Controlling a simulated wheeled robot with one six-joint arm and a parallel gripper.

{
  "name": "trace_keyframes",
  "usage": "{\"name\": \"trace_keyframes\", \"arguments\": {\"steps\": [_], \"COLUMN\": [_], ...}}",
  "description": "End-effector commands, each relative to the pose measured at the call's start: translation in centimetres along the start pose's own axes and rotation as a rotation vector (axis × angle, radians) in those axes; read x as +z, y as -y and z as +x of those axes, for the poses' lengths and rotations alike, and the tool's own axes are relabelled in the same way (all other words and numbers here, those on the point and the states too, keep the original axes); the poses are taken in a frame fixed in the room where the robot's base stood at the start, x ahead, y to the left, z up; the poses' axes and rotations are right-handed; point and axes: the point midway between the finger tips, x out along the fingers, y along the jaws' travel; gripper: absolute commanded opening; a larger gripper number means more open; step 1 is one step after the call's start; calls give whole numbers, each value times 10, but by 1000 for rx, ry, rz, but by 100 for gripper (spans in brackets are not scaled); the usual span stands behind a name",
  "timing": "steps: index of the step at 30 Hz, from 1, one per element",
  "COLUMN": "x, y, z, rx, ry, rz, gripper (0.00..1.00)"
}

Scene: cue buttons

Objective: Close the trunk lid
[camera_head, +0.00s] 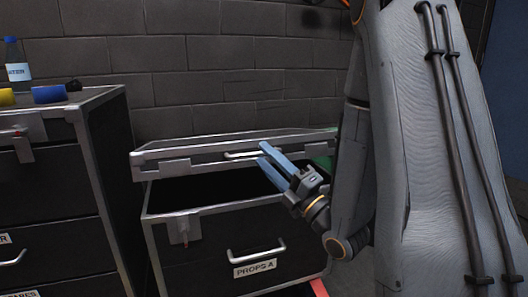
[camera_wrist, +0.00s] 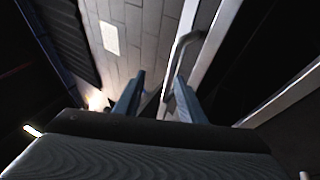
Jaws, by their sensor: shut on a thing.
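The trunk (camera_head: 217,252) is a black case with silver metal edging, a front handle and a "PROPS A" label. Its lid (camera_head: 190,161) is raised above the body, leaving a dark gap at the front. The lid has a silver handle (camera_head: 240,155) on its front edge, and this handle also shows in the wrist view (camera_wrist: 183,50). My gripper (camera_head: 264,159) is at the right end of that handle, its blue fingers shut on it. In the wrist view the handle runs down between the two fingers (camera_wrist: 160,85). The exact contact is dark and hard to see.
A second black case (camera_head: 60,190) with drawers stands on the left. A bottle (camera_head: 15,62), a blue roll (camera_head: 48,94) and a yellow item (camera_head: 6,97) rest on it. A grey brick wall (camera_head: 230,60) is behind. Something green (camera_head: 322,161) shows beside my arm.

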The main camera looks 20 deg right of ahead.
Motion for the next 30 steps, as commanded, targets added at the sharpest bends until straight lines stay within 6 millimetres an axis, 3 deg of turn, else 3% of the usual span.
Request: {"name": "trace_keyframes", "arguments": {"steps": [15, 29, 30], "x": [3, 3, 3], "y": [15, 16, 16], "z": [-27, -28, -28], "rx": [3, 3, 3], "ry": [2, 1, 1], "rz": [-2, -3, -2], "gripper": [29, 29, 25]}}
